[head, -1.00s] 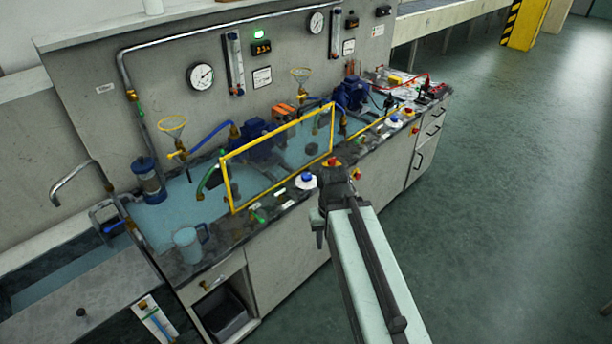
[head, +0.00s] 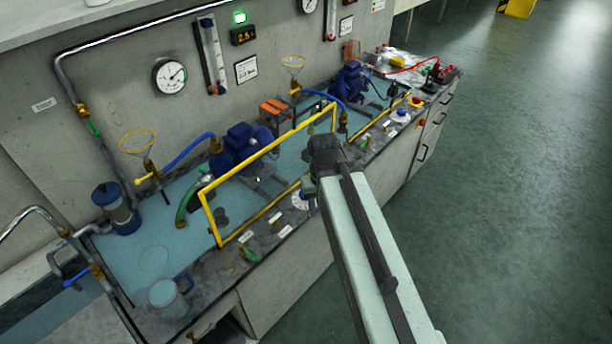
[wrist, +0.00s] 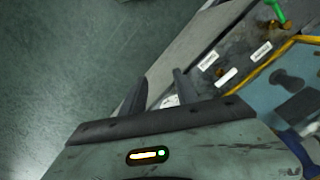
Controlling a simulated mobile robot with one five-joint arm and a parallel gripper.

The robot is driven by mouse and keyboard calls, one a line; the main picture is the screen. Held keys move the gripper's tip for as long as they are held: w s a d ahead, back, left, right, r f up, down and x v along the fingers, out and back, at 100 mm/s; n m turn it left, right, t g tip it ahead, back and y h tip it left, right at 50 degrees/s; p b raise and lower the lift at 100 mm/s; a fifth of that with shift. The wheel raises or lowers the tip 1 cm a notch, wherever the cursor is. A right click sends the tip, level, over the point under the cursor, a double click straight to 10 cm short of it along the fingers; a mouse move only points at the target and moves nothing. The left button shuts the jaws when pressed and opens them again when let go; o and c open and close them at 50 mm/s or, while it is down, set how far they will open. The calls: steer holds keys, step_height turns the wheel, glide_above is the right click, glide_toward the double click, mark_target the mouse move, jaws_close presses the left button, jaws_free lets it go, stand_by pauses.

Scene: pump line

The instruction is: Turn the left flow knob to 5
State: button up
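The left flow knob's white dial (head: 299,201) shows at the counter's front edge in the head view. My gripper and arm hide most of it, and I cannot read its setting. My gripper (head: 309,188) is close to the dial, just above and right of it; contact cannot be told. In the wrist view my gripper (wrist: 160,80) has two dark fingers apart, with nothing seen held between them. The small digital display (head: 243,36) on the back panel seems to read 2.5. The right flow knob (head: 401,115) is blue on a white dial, farther along the counter.
A yellow-framed clear guard (head: 208,212) stands close behind the left dial. A green-handled valve (head: 249,254) and a jug (head: 167,297) are to the left. A red button (head: 416,102) is near the right knob. Open floor (head: 500,220) lies to the right.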

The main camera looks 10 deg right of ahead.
steer(key=shift+w+a, duration=0.1)
steer(key=shift+w, duration=0.05)
steer(key=shift+o, duration=0.3)
steer(key=shift+a+r, duration=0.1)
steer(key=shift+r, duration=0.05)
steer(key=o, duration=0.5)
steer(key=shift+w, duration=0.25)
steer(key=shift+o, duration=0.2)
steer(key=w+m, duration=0.2)
steer(key=w+a+m, duration=0.1)
steer(key=w+m, duration=0.1)
steer(key=w, duration=0.1)
steer(key=shift+w, duration=0.25)
steer(key=w+m, duration=0.9)
steer(key=shift+f+m+b, duration=0.35)
steer(key=shift+m, duration=0.05)
step_height(320, 180, down, 8)
steer(key=b, duration=0.8)
steer(key=shift+r, duration=0.1)
